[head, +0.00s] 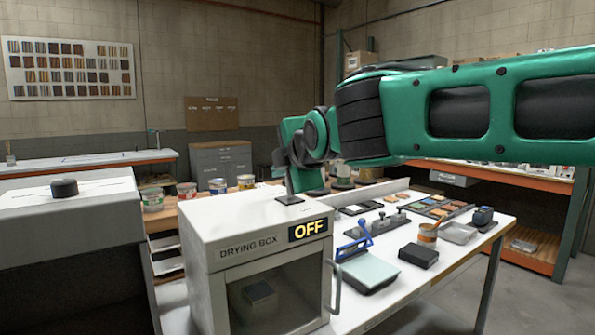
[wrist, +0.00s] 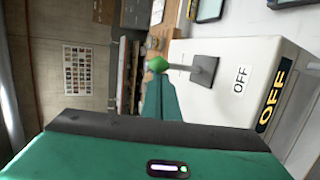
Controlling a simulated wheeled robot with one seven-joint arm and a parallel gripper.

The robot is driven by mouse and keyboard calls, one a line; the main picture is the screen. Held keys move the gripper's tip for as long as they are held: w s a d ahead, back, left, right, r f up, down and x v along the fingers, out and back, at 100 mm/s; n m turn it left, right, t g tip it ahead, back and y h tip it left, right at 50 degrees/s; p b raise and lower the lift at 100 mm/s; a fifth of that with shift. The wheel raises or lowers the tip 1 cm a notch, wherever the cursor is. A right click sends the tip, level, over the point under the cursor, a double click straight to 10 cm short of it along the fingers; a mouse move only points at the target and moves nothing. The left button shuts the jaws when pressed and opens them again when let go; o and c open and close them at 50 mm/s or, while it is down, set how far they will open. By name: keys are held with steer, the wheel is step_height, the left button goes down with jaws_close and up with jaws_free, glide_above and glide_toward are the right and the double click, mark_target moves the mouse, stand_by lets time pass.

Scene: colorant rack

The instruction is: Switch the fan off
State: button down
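The drying box (head: 240,222) stands in front, with a lit panel (head: 307,230) reading OFF; the panel also shows in the wrist view (wrist: 271,100). On its top is a dark switch plate (wrist: 203,71) with a thin stem ending in a green knob (wrist: 157,64). A white OFF label (wrist: 241,80) is beside the plate. My gripper (head: 305,185) is over the box top; in the wrist view its fingers (wrist: 161,100) look closed together, tips at the knob. I cannot tell whether they touch it, or how the lever leans.
A white table (head: 405,275) right of the box holds a blue-handled tool (head: 353,247), a black box (head: 418,255) and trays. A grey cabinet with a black knob (head: 64,187) stands at left. Several paint tins stand behind the box.

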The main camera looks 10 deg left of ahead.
steer(key=shift+s+d+f, duration=0.35)
steer(key=shift+s+d, duration=0.4)
steer(key=shift+d, duration=0.15)
steer(key=shift+s+d+f, duration=0.45)
steer(key=shift+s+f, duration=0.05)
steer(key=shift+s, duration=0.1)
stand_by(0.6)
steer(key=shift+a, duration=0.15)
steer(key=shift+w+a+f, duration=0.2)
steer(key=shift+w+a, duration=0.25)
steer(key=shift+w, duration=0.1)
